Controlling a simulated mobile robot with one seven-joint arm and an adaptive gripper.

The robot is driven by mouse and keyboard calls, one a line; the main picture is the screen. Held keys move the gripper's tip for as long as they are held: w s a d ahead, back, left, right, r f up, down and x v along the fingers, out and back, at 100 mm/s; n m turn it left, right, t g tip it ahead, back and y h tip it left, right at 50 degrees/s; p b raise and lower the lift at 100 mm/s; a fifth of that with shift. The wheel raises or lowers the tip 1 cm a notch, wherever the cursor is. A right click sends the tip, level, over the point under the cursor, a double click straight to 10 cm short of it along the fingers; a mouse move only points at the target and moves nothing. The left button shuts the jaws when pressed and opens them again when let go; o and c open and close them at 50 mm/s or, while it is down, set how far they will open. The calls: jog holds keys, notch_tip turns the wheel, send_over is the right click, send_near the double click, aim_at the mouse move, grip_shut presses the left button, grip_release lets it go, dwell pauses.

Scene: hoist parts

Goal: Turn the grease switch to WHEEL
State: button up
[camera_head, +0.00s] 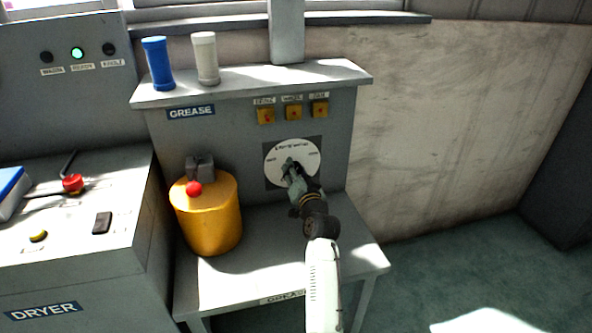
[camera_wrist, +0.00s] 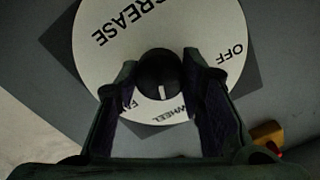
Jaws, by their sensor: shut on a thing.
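The grease switch is a round black knob (camera_wrist: 160,72) on a white dial (camera_wrist: 105,50), seen in the wrist view. Its white pointer mark faces down the picture, toward the WHEEL label (camera_wrist: 172,114). OFF is printed to the right, and a label starting with F is partly hidden by the left finger. My gripper (camera_wrist: 160,75) is shut on the knob, one finger on each side. In the head view my gripper (camera_head: 287,168) reaches the white dial (camera_head: 307,150) on the grease panel and covers the knob.
A yellow pot (camera_head: 208,220) with a red ball on top stands left of my gripper on the bench (camera_head: 265,245). Yellow switches (camera_head: 293,112) sit above the dial. A blue canister (camera_head: 158,63) and a white canister (camera_head: 206,58) stand on the shelf. The dryer console (camera_head: 60,260) is at left.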

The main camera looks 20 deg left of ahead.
jog(key=shift+r, duration=0.1)
dwell(0.4)
jog(key=o, duration=1.1)
jog(key=shift+o, duration=0.2)
jog(key=shift+d, duration=0.1)
jog(key=v, duration=1.2)
